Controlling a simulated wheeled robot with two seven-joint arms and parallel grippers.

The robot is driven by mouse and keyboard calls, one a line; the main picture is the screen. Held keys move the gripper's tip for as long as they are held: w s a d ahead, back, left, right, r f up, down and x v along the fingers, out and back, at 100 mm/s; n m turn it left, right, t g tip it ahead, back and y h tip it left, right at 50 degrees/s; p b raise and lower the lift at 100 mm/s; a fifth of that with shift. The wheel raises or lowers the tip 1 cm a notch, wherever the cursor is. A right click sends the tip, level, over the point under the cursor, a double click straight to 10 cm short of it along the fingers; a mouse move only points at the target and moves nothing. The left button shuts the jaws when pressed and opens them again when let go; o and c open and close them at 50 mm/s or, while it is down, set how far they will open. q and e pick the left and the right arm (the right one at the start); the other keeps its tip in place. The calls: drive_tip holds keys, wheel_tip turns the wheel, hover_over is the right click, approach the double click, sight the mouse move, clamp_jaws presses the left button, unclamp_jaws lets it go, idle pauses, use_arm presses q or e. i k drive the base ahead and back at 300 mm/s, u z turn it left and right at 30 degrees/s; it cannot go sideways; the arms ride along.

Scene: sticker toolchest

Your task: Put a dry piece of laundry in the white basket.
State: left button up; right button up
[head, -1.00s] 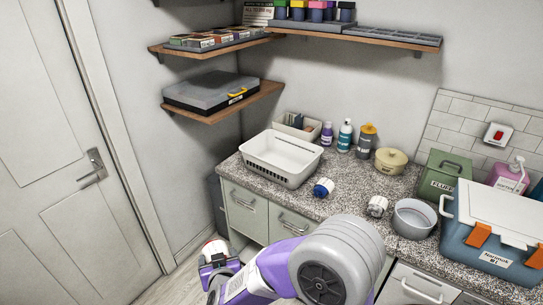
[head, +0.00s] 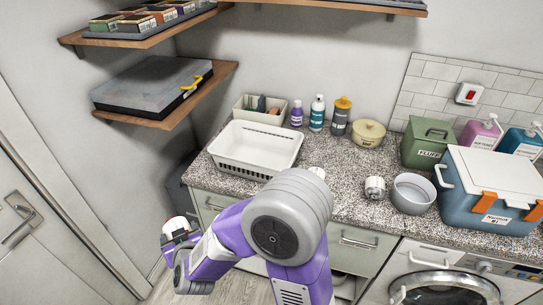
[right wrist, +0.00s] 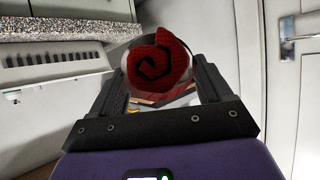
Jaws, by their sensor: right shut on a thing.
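The white basket (head: 233,166) stands on the speckled counter and looks empty inside. My right gripper (head: 172,233) is left of and below the basket, beyond the counter's left front edge. In the right wrist view it is shut on a red rolled cloth (right wrist: 158,66), whose spiral end faces the camera. The red and white end of this roll (head: 178,223) shows small in the head view. A white and dark roll (head: 375,187) lies on the counter right of my arm. A pale bit of another roll (head: 318,172) shows behind my arm, mostly hidden. My left gripper is out of view.
A grey bowl (head: 412,193), a green box (head: 428,143) and a blue cooler (head: 487,205) are to the right. A shelf with a case (head: 150,88) hangs at upper left.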

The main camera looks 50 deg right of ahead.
sight(262, 163)
drive_tip(key=z, duration=1.5)
